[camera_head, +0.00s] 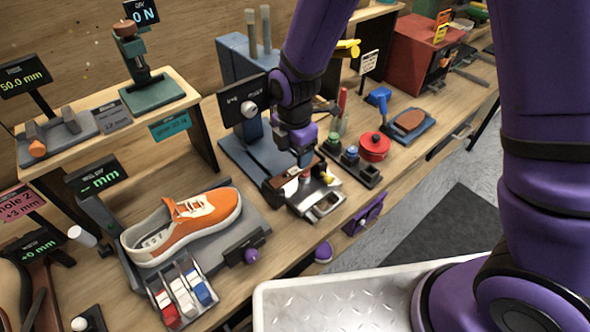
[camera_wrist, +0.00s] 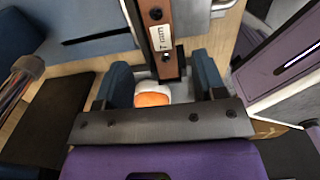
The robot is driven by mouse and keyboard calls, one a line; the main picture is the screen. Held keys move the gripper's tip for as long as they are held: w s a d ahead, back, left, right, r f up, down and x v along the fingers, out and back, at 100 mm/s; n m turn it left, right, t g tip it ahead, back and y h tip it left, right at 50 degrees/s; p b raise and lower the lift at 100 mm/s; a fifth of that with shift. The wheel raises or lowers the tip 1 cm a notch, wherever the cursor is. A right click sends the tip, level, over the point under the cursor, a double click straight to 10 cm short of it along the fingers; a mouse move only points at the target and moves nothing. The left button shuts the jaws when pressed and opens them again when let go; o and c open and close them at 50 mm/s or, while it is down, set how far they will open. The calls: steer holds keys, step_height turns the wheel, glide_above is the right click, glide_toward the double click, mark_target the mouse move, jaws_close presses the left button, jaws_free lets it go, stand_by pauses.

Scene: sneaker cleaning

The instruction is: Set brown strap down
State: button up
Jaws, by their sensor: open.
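The brown strap (camera_wrist: 159,40) shows in the wrist view as a brown strip with dark edges and a white "7 mm" label. It runs up from between the two blue fingers of my gripper (camera_wrist: 163,82), which stand apart on either side of its near end. A white and orange rounded piece (camera_wrist: 152,95) shows between the fingers too. In the head view my gripper (camera_head: 304,168) is low over a small metal fixture (camera_head: 322,205) at the bench's front. A brown bit of the strap (camera_head: 288,188) shows just under it, partly hidden; I cannot tell all of what it rests on.
An orange sneaker (camera_head: 185,228) stands on a grey stand to the left, near red, white and blue blocks (camera_head: 183,298). A red pot (camera_head: 374,147) and a dark rack with coloured knobs (camera_head: 352,165) stand close on the right. A white tray (camera_head: 345,290) is in front.

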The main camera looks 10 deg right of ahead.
mark_target(295, 170)
steer(key=shift+f, duration=2.5)
steer(key=c, duration=1.1)
steer(key=shift+r, duration=0.15)
